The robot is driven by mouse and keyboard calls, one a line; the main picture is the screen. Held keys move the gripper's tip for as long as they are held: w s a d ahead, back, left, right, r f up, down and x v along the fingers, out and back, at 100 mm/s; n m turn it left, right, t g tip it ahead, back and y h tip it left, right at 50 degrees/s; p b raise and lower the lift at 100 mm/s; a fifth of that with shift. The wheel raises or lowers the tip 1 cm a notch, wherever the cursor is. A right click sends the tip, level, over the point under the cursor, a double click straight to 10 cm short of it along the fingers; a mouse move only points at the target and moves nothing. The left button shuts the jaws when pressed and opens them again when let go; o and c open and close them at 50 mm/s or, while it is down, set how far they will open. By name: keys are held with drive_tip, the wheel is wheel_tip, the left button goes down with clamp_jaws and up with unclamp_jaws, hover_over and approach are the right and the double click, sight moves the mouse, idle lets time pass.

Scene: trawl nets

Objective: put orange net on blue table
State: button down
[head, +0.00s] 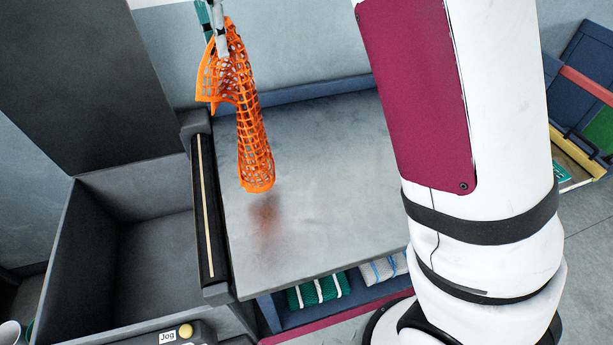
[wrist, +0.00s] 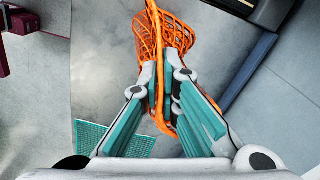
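The orange net (head: 243,110) hangs from my gripper (head: 215,22) above the left part of the table (head: 320,185). Its lower end is close over the grey metal top, with a faint reddish reflection under it. The table has a blue frame and back rail. In the wrist view my gripper (wrist: 162,100) has its teal fingers shut on the rim of the orange net (wrist: 177,36), and the open mesh spreads out beyond the fingertips. In the head view the gripper is partly cut off by the top edge.
A dark grey bin (head: 85,245) and a black roller (head: 209,210) stand left of the table. Rolled green (head: 318,291) and grey (head: 383,269) nets lie on the shelf below. A green mesh piece (wrist: 100,140) shows in the wrist view. The tabletop is otherwise clear.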

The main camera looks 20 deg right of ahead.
drive_tip(key=a+n, duration=0.1)
drive_tip(key=a, duration=0.6)
drive_tip(key=d+f, duration=1.3)
drive_tip(key=d, duration=0.1)
drive_tip(key=d+f, duration=1.3)
drive_tip(key=d, duration=0.2)
drive_tip(key=d+f, duration=1.3)
drive_tip(key=d, duration=0.1)
drive_tip(key=shift+d+f, duration=0.2)
drive_tip(key=c, duration=1.4)
unclamp_jaws()
drive_tip(key=shift+r, duration=0.1)
